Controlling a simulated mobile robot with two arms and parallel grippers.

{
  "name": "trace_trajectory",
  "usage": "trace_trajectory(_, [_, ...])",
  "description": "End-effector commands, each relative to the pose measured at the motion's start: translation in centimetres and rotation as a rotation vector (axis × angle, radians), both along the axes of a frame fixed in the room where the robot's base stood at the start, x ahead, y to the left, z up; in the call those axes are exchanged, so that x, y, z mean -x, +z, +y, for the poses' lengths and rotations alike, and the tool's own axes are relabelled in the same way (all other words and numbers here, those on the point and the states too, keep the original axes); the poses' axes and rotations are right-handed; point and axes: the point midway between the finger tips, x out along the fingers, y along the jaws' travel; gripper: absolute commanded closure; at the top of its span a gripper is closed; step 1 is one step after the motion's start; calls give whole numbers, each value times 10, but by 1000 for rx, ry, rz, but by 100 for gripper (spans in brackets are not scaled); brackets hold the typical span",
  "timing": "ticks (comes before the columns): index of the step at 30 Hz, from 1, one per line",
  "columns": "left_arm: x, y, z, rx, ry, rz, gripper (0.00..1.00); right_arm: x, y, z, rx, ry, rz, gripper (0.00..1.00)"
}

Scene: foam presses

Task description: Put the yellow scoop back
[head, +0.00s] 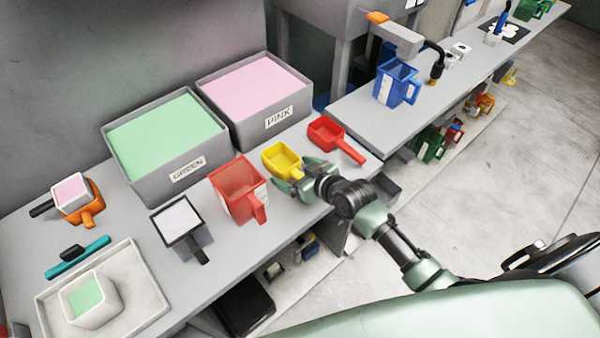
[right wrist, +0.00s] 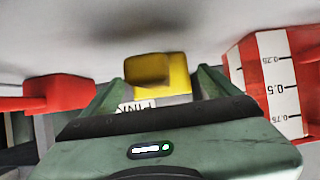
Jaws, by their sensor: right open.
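The yellow scoop (head: 280,160) sits on the bench in front of the pink bin, between the red jug and the red scoop. My right gripper (head: 297,177) is at the scoop's handle side, its jaws open. In the right wrist view the yellow scoop (right wrist: 160,70) shows between the two spread fingers. The handle is largely hidden by the gripper in the head view, and I cannot tell whether a finger touches it. My left gripper is not in view.
The red jug (head: 236,190) stands close left of my right gripper, and the red scoop (head: 327,134) lies close right. The green bin (head: 150,184) and pink bin (head: 235,136) stand behind. A blue jug (head: 388,88) stands on the farther counter.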

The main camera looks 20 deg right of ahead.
Motion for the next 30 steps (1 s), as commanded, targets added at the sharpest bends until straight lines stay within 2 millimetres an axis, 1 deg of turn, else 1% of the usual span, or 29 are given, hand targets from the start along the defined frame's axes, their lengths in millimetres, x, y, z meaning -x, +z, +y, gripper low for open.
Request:
trace_trajectory(5, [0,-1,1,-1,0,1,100,16,9,-6,2,1,0,10])
trace_trajectory(12, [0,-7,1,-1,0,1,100,57,32,-20,2,2,0,10])
trace_trajectory(18, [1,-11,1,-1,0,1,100,85,49,-31,2,2,1,10])
trace_trajectory(21, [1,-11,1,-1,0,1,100,94,54,-34,0,0,0,10])
trace_trajectory(24, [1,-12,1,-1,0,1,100,98,58,-35,0,1,0,10])
trace_trajectory(30, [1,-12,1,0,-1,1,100,99,59,-36,0,1,0,10])
